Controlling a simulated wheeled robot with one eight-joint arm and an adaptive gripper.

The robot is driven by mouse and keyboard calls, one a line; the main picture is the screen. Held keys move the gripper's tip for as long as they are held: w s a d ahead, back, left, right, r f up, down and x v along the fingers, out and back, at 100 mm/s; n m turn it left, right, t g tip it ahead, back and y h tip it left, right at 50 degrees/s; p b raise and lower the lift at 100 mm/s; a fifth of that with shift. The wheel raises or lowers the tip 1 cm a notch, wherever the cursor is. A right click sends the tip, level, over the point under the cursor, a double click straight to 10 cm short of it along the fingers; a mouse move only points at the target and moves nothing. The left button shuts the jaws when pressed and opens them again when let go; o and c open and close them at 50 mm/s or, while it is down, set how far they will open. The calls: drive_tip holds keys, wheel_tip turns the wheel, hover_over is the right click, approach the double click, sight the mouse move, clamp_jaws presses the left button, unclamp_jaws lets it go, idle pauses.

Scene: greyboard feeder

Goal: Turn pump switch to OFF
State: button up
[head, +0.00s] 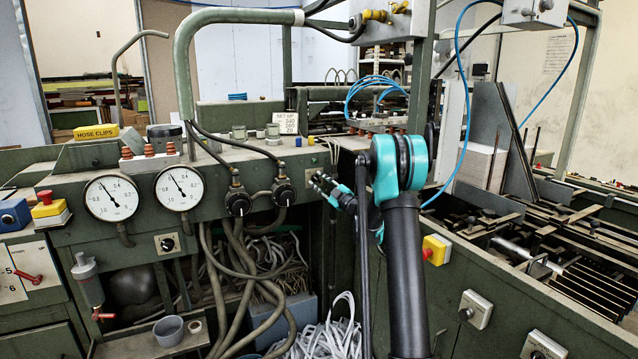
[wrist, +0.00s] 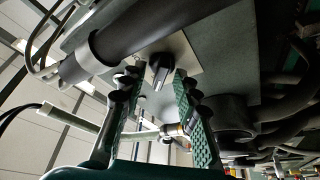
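A small black rotary knob on a pale square plate (head: 167,243), which looks like the pump switch, sits on the green panel below the two gauges. My gripper (head: 322,184) is in front of the panel, well right of the switch in the head view. In the wrist view my gripper (wrist: 157,92) has its fingers apart with nothing held, and I see no clear contact with the knob.
Two round gauges (head: 111,198) sit above the switch. Black hose fittings (head: 238,202) and hanging hoses (head: 215,275) lie between the switch and my gripper in the head view. A yellow-and-red button box (head: 436,250) is right of my arm. Dark pipes (wrist: 130,40) crowd the knob.

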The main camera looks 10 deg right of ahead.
drive_tip(key=v, duration=1.2)
drive_tip(key=shift+r, duration=0.1)
